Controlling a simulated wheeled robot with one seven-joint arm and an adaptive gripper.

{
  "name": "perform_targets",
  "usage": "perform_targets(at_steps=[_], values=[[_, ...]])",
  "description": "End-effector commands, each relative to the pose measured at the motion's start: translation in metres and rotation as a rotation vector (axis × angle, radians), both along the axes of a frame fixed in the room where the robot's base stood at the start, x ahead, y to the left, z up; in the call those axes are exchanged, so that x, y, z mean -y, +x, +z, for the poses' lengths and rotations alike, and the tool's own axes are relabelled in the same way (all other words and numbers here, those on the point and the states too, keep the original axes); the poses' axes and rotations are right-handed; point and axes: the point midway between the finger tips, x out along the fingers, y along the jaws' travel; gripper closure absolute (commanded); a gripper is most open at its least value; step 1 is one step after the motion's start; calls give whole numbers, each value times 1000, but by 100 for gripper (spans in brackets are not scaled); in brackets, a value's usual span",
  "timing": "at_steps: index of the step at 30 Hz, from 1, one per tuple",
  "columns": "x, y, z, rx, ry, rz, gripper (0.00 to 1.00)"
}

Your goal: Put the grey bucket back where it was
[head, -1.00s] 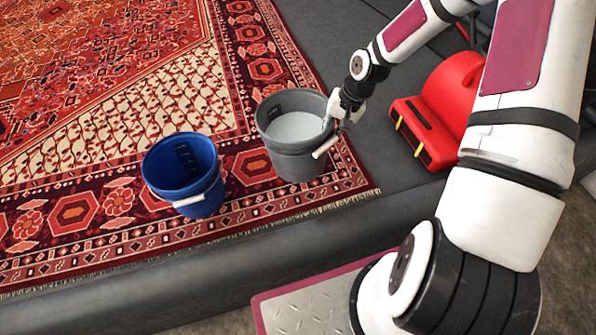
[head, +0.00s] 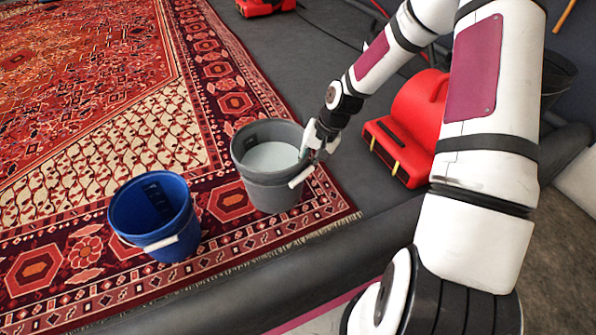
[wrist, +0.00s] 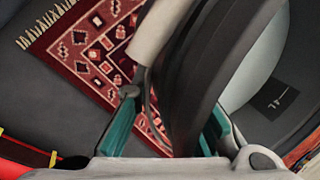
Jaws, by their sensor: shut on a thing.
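The grey bucket (head: 272,189) holds pale liquid and looks upright, over the rug's border near its fringed corner. I cannot tell whether its base touches the rug. My gripper (head: 312,147) is shut on the bucket's right rim, beside its white handle grip. In the wrist view, the teal fingers (wrist: 165,130) sit on either side of the dark bucket wall (wrist: 205,75), with the pale liquid at right. The bucket's far base is hidden.
A blue bucket (head: 153,214) stands on the rug (head: 110,130) to the left, a short gap away. A red blower (head: 412,125) stands on the dark floor to the right. A dark raised edge (head: 330,240) runs along the front. The patterned rug behind the buckets is clear.

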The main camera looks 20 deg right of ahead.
Motion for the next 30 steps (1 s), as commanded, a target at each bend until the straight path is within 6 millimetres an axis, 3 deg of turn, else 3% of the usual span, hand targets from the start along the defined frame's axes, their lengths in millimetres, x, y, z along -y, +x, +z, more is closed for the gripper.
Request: perform_targets(at_steps=[7, 16, 24, 30], values=[[-1, 4, -33, 9, 0, -1, 100], [-1, 4, -48, 11, -1, 1, 100], [-1, 4, -75, 11, 0, 0, 100], [-1, 4, -77, 12, 0, -1, 100]])
